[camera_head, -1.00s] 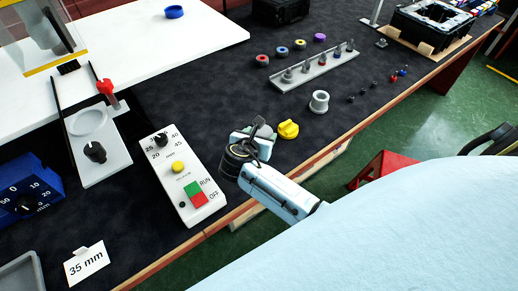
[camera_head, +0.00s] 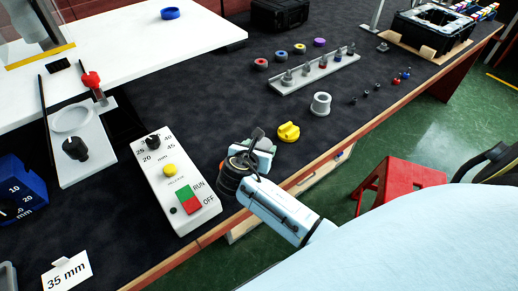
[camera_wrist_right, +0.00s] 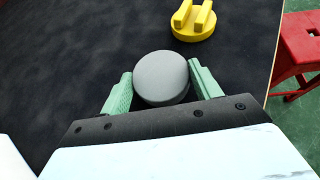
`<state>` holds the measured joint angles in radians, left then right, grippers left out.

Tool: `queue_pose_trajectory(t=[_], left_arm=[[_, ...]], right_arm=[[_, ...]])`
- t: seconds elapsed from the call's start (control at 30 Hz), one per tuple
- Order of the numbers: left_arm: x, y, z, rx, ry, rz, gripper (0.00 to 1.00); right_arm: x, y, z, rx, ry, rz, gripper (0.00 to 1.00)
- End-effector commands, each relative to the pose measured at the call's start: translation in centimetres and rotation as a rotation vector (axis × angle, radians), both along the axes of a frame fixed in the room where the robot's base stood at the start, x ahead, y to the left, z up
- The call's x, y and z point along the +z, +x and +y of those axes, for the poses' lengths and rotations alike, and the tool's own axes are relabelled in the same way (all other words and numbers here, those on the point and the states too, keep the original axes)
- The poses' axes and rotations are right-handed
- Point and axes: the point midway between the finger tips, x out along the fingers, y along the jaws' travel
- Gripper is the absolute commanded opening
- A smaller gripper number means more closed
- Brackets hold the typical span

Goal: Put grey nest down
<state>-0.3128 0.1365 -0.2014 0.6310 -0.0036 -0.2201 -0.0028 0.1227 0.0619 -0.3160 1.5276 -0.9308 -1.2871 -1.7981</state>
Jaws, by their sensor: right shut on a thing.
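In the right wrist view, a grey round piece (camera_wrist_right: 162,78), taken to be the grey nest, sits between the green pads of my right gripper (camera_wrist_right: 160,90), which is shut on it. Its flat round face shows; its underside is hidden. In the head view, my right gripper (camera_head: 254,152) is over the dark table near its front edge, right of the control box. The grey piece is mostly hidden there by the gripper. Whether it touches the table cannot be told. My left gripper is not in view.
The control box (camera_head: 174,184) is at left. A rack (camera_head: 315,70) holds several pegs. Dark table between rack and control box is clear. A red stool (camera_head: 398,190) stands off the table.

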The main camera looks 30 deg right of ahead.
Motion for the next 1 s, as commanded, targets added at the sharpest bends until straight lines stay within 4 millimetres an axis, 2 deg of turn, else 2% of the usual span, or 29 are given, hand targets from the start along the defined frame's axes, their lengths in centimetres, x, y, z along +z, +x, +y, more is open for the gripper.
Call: queue_pose_trajectory(t=[0.13, 0.17, 0.3, 0.67, 1.0], left_arm=[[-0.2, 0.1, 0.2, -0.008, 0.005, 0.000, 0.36], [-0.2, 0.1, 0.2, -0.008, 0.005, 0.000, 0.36], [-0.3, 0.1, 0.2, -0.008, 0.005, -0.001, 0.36], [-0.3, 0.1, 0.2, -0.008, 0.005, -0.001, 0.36], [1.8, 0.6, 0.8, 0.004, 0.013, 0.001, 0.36]], right_arm=[[-0.6, 0.0, 0.0, 0.000, -0.001, -0.001, 0.39], [-0.5, 0.0, 0.0, 0.000, 0.000, 0.000, 0.67], [-0.6, 0.0, 0.0, 0.000, 0.000, 0.000, 0.84], [-0.2, 0.0, 0.1, 0.000, 0.001, -0.001, 0.84], [3.2, -3.6, 4.6, 0.001, 0.003, 0.000, 0.84]])
